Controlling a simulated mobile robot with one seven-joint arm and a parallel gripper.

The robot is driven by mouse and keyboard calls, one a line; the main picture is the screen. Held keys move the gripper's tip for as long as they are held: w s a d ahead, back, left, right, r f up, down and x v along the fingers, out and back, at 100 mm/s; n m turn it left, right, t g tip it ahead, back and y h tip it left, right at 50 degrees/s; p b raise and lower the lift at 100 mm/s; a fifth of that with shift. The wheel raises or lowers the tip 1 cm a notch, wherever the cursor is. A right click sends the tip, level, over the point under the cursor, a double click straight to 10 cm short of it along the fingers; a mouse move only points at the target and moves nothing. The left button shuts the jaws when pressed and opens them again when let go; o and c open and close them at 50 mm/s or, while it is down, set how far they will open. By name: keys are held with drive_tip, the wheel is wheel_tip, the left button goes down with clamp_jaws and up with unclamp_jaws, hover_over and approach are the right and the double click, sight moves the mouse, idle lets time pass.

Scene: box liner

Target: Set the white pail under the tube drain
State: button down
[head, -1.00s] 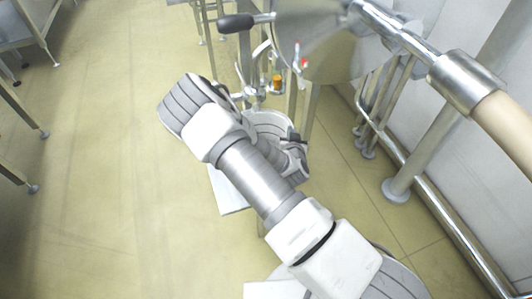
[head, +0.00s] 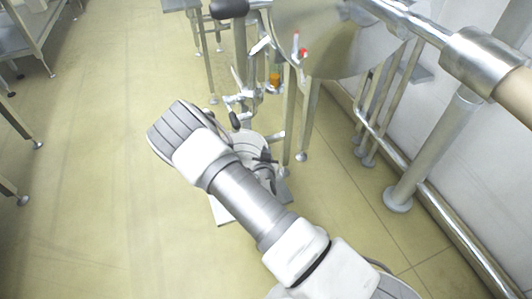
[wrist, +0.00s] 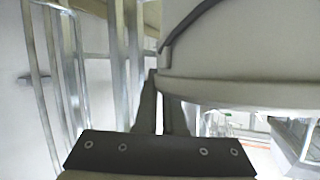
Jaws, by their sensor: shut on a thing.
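The white pail (head: 252,143) shows in the head view, partly hidden behind my arm, below and a little left of the valves. In the wrist view the pail (wrist: 245,65) fills the upper right, with a dark curved handle on its side. My gripper (head: 266,158) is at the pail's near side and is largely hidden by my wrist. In the wrist view the fingers (wrist: 160,112) are shut at the pail's edge; the exact part held is unclear. A pipe fitting with an orange part (head: 275,79) hangs above the pail; I cannot tell if it is the tube drain.
A large steel machine (head: 325,40) with red-tipped valves stands on legs behind the pail. A thick post (head: 432,150) and floor-level pipe (head: 455,240) line the right wall. Steel tables (head: 30,40) stand at far left. The floor (head: 100,180) at left is clear.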

drive_tip(key=c, duration=1)
unclamp_jaws()
drive_tip(key=shift+s+r, duration=0.1)
drive_tip(key=shift+r, duration=0.05)
drive_tip(key=p+v, duration=0.3)
drive_tip(key=v, duration=0.8)
drive_tip(key=shift+s+p, duration=0.35)
drive_tip(key=shift+s, duration=0.05)
